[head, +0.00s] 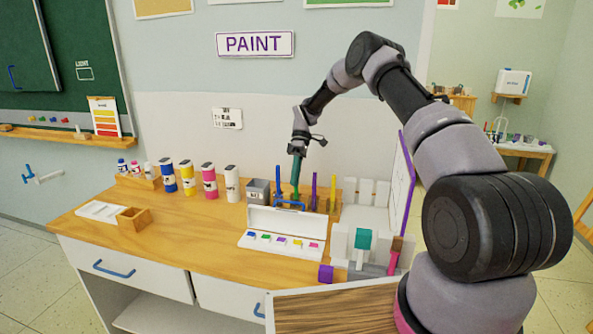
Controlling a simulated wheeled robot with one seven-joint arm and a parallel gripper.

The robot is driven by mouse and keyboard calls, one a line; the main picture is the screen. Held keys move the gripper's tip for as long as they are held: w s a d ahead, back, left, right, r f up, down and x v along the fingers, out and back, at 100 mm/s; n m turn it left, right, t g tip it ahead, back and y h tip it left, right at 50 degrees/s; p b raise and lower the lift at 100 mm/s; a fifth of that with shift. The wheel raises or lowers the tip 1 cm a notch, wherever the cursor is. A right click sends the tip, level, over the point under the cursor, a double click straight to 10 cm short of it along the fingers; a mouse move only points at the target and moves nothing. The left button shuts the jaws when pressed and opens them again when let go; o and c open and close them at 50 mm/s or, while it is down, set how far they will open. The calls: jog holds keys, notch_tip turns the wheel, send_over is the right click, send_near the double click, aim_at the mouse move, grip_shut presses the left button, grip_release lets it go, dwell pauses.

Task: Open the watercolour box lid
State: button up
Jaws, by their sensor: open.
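The watercolour box (281,246) is white and sits near the front edge of the wooden counter, with several coloured paint pans showing. My gripper (297,153) is above and behind the lid, pointing down, apart from the handle. A dark green upright thing (296,173) shows just under the gripper; I cannot tell whether they touch. The fingers are small and dark in this view.
Blue (278,184), purple (314,190) and yellow (333,193) upright sticks stand behind the box. Paint bottles (209,180) and a grey container (258,191) stand to the left. White racks (365,245) stand to the right. The counter (190,222) is bare left of the box.

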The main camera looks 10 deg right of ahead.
jog(key=shift+v, duration=2.1)
jog(key=s+d+r+m+t, duration=0.25)
jog(key=s+r, duration=0.25)
jog(key=r, duration=0.4)
jog(key=s+d+r+m+t+h, duration=0.1)
jog(key=s+d+r+m+t, duration=0.2)
jog(key=r, duration=0.6)
jog(key=s+d+r+m+t, duration=0.1)
jog(key=s+r+m, duration=0.1)
jog(key=s+r, duration=0.55)
jog(key=s+d+r+m+t, duration=0.2)
jog(key=s+m, duration=0.1)
jog(key=s, duration=0.4)
jog(key=s+d+r+m+t, duration=0.2)
jog(key=s+m+t, duration=0.1)
jog(key=s, duration=0.4)
jog(key=s+d+r+m+t, duration=0.1)
jog(key=s+r+m+t, duration=0.1)
jog(key=s+m, duration=0.2)
jog(key=s, duration=0.3)
jog(key=shift+d, duration=0.4)
